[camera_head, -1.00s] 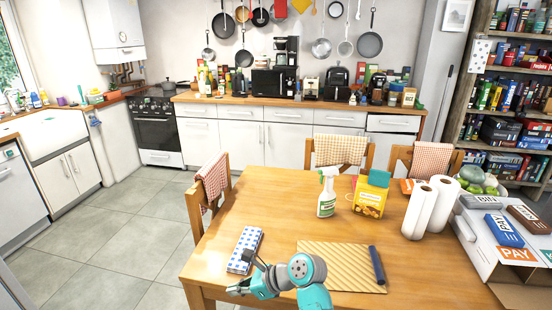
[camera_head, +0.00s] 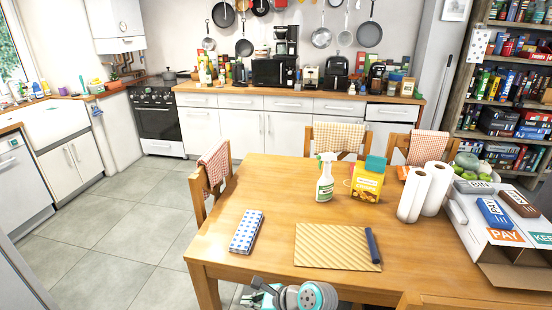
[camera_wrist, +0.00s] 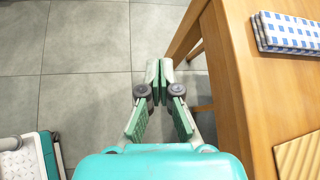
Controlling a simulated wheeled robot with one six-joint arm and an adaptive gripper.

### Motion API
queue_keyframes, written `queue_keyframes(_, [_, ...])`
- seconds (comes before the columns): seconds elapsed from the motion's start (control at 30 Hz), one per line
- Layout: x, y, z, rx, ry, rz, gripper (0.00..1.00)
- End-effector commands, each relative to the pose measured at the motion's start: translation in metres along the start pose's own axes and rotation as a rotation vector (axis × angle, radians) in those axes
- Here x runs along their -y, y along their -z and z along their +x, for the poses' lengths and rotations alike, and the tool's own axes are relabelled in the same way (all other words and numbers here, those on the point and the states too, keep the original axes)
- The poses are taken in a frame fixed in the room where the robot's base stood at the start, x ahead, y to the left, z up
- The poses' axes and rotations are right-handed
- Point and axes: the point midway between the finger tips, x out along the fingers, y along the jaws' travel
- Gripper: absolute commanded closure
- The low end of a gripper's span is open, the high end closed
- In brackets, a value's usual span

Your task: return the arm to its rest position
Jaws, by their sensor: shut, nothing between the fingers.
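My gripper (camera_wrist: 153,86) is shut and empty in the wrist view, its fingertips together over the grey floor, just left of the wooden table's edge (camera_wrist: 222,88). In the head view my teal arm (camera_head: 290,296) is at the bottom edge, in front of the table's near edge. The gripper's fingers are hard to make out there, partly cut off by the frame.
The table (camera_head: 270,200) carries a blue-checked cloth (camera_head: 246,232), a striped mat (camera_head: 330,248), a dark blue roll (camera_head: 373,245), a spray bottle (camera_head: 325,180), a yellow box (camera_head: 367,183) and paper towel rolls (camera_head: 411,195). The floor (camera_head: 110,230) at left is clear.

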Motion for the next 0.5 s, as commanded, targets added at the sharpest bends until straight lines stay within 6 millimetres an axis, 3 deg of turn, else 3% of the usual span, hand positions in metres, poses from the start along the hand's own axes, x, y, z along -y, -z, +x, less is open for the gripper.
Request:
queue_keyframes(0.27, [-0.049, 0.079, -0.013, -0.089, 0.152, -0.188, 1.0])
queue_keyframes(0.5, [-0.104, 0.142, -0.046, -0.228, 0.286, -0.43, 1.0])
